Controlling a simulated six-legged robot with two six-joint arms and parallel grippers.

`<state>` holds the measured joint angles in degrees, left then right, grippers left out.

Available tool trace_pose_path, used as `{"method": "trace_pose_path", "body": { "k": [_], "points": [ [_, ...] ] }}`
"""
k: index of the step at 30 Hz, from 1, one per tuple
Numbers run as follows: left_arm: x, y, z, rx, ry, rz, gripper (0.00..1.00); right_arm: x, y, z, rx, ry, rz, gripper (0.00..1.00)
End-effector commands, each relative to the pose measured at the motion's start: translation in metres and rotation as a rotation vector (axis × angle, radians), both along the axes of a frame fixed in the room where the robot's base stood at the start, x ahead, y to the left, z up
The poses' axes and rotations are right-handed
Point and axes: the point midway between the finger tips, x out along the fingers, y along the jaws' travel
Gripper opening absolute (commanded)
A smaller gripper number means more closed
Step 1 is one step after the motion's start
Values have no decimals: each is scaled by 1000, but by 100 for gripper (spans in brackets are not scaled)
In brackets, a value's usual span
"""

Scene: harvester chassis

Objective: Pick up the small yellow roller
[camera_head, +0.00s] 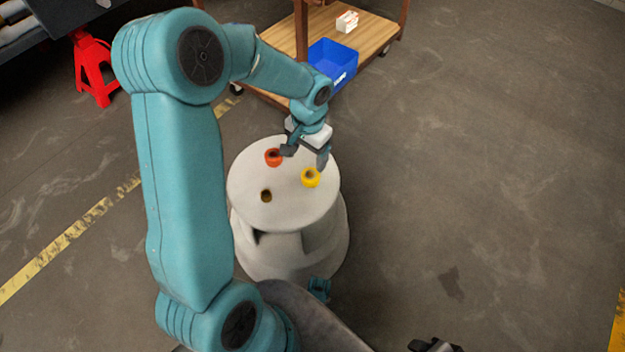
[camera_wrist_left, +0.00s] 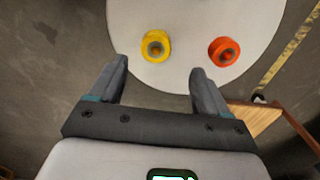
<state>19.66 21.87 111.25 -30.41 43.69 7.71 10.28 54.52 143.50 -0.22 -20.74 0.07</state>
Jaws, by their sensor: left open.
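The small yellow roller (camera_head: 311,178) stands on the round white pedestal top (camera_head: 285,213), toward its right side. My left gripper (camera_head: 306,157) is open and empty, just above and behind the roller in the head view. In the left wrist view the yellow roller (camera_wrist_left: 156,47) lies just beyond the open fingertips (camera_wrist_left: 160,68), roughly centred between them. I see no contact between the fingers and the roller. Only a dark part, which looks like my right gripper (camera_head: 435,345), shows at the bottom edge of the head view; its jaws cannot be made out.
A wooden cart (camera_head: 372,32) behind carries a blue bin (camera_head: 335,62) and a small white-and-red box (camera_head: 347,21). The floor at right is clear.

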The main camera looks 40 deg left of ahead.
Motion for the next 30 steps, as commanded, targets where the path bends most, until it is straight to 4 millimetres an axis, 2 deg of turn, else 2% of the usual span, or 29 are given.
{"method": "trace_pose_path", "body": {
  "k": [1, 3, 11, 20, 27, 29, 30],
  "points": [
    [-1, 0, -15, -1, 2, 1, 77, 1, -1, -8, 0, -2, -4, 43],
    [-2, 0, -26, -1, 2, 1, 77, 2, -2, -11, -2, -3, -9, 43],
    [1, -1, -43, -1, -1, 2, 77, 4, -3, -16, -2, -6, -14, 43],
    [10, -4, -88, -1, 1, 2, 77, 9, -8, -39, -6, -15, -33, 43],
    [11, -4, -89, -1, -2, 2, 77, 9, -8, -37, -6, -15, -34, 43],
    [11, -4, -89, -1, -2, 2, 61, 9, -8, -37, -6, -15, -34, 43],
    [11, -4, -89, -1, -2, 2, 48, 9, -8, -37, -6, -15, -34, 43]
  ]
}}
